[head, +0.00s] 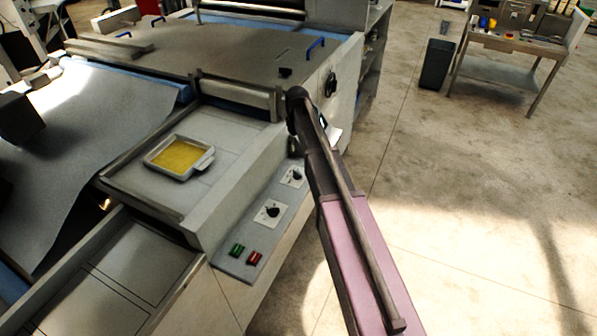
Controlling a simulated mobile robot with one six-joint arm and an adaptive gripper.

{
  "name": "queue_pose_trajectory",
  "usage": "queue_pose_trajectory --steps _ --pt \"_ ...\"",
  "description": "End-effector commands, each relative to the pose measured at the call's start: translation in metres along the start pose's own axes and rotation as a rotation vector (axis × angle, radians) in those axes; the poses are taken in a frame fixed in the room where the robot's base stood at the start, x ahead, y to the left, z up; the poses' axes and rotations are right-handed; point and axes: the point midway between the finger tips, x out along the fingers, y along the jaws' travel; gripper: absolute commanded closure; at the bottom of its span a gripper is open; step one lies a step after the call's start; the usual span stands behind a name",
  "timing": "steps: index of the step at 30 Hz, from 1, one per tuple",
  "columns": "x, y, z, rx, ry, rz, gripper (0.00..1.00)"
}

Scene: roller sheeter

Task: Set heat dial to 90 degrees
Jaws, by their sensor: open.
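The sloped control panel (238,262) on the machine's right side carries two black dials on white plates. The nearer dial (271,211) is in plain view; the farther dial (295,176) is close to the left of my arm. The dial markings are too small to read, so I cannot tell which is the heat dial or its setting. My arm reaches up from the bottom right, with its far joint beside the machine's roller end. My gripper cannot be made out; the arm seems to hide it.
Green (237,250) and red (254,258) buttons sit at the panel's near end. A metal tray (207,163) with yellow contents lies on the machine's top. A black round knob (331,84) is on its far side wall. The floor (450,190) to the right is clear.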

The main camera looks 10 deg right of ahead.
Motion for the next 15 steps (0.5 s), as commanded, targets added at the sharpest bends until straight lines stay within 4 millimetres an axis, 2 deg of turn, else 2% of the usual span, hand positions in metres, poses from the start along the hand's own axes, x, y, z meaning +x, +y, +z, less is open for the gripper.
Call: queue_pose_trajectory --steps 8,15 --pt "0.011 0.000 0.000 0.001 0.000 0.000 0.47" --pt "0.029 0.001 0.001 0.002 0.000 0.000 0.47"
